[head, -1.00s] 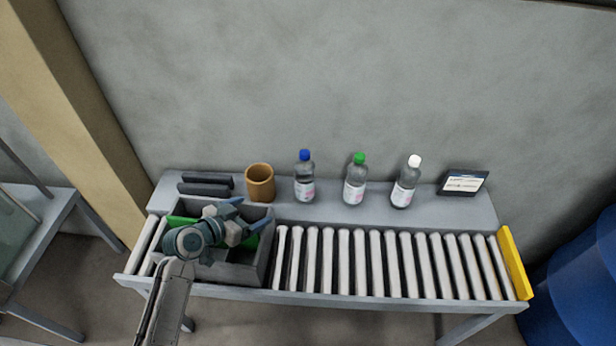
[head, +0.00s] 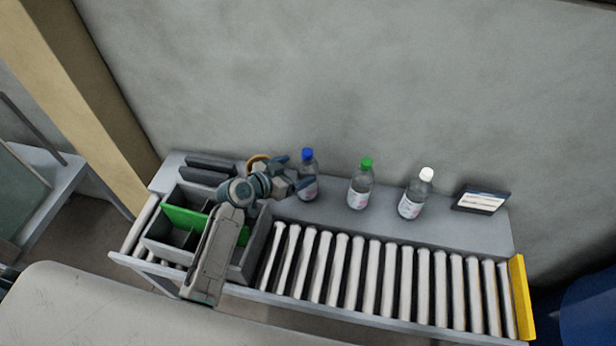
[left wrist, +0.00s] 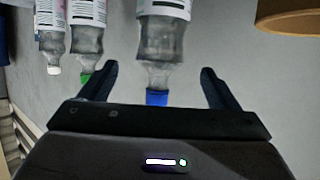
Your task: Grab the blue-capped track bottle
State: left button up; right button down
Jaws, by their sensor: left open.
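The blue-capped bottle (head: 308,168) stands upright on the grey shelf behind the rollers, first in a row of three. My left gripper (head: 291,171) is open at its left side in the head view and hides part of its body. In the left wrist view the same bottle (left wrist: 160,45) appears upside down, its blue cap between the open fingers (left wrist: 157,85), with a gap on each side. The fingers hold nothing. My right gripper is not in view.
A green-capped bottle (head: 361,188) and a white-capped bottle (head: 415,197) stand to the right, then a small display (head: 481,199). A brown cup (head: 257,160) is partly hidden behind my left gripper. A grey divided bin (head: 157,232) sits on the rollers (head: 385,275).

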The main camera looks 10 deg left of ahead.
aim_at(308, 166)
pick_arm(q)
jog(key=p+x, duration=0.1)
jog(key=x, duration=0.4)
jog(key=shift+w+d, duration=0.1)
jog(key=shift+w+d+f, duration=0.1)
jog(key=shift+w+f, duration=0.1)
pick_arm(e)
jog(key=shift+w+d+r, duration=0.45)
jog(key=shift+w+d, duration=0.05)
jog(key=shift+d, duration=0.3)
pick_arm(q)
jog(key=shift+c, duration=0.3)
jog(key=c, duration=1.1)
grip_shut()
jog(key=shift+r, duration=0.1)
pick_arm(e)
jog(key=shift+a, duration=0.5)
